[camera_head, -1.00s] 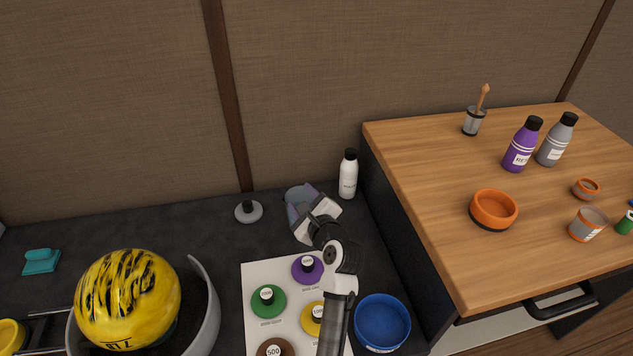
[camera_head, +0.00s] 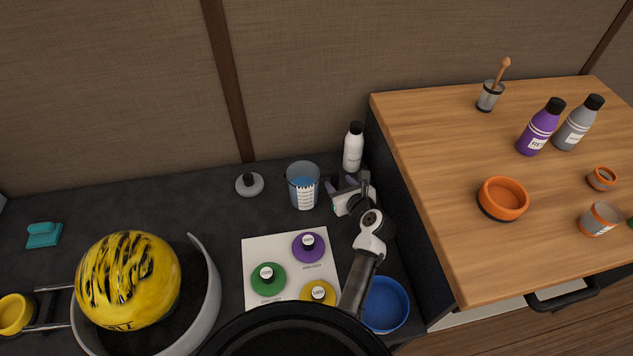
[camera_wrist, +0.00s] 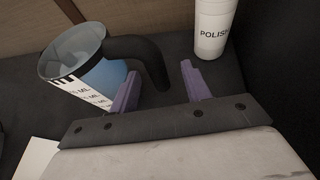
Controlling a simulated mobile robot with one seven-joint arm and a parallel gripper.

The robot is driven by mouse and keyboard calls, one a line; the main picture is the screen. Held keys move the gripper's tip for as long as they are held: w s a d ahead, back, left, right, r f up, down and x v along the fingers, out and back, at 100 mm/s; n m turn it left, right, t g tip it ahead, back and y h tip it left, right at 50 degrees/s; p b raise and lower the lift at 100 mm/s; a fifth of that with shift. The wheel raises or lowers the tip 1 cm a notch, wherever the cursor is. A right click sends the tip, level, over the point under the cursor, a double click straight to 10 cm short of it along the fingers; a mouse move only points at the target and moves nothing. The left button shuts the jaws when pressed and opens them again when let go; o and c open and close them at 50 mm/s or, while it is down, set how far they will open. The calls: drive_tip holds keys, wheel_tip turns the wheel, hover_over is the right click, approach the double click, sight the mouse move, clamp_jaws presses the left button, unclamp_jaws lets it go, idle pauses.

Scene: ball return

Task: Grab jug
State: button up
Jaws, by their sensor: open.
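The jug (camera_head: 303,186) is a clear measuring jug with blue liquid and a white scale label. It stands upright on the dark counter near the back wall. In the wrist view the jug (camera_wrist: 84,64) is at the upper left, and its black handle (camera_wrist: 142,52) reaches right, towards the space between my fingers. My gripper (camera_head: 346,184) is just right of the jug in the head view. Its purple fingers (camera_wrist: 160,84) are open with nothing held between them. The handle's lower end appears just beyond the fingertips; whether it touches a finger I cannot tell.
A white polish bottle (camera_head: 353,148) stands close behind my gripper, near the wooden cabinet (camera_head: 440,170). A grey weight (camera_head: 249,184) is left of the jug. A white mat (camera_head: 261,247) with coloured weights and a blue bowl (camera_head: 385,303) lie in front.

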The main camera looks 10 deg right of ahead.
drive_tip(key=shift+a+p+x, duration=0.2)
drive_tip(key=shift+p+x, duration=0.3)
drive_tip(key=shift+x, duration=2.25)
drive_tip(key=shift+s+f, duration=0.1)
drive_tip(key=shift+c, duration=0.3)
clamp_jaws()
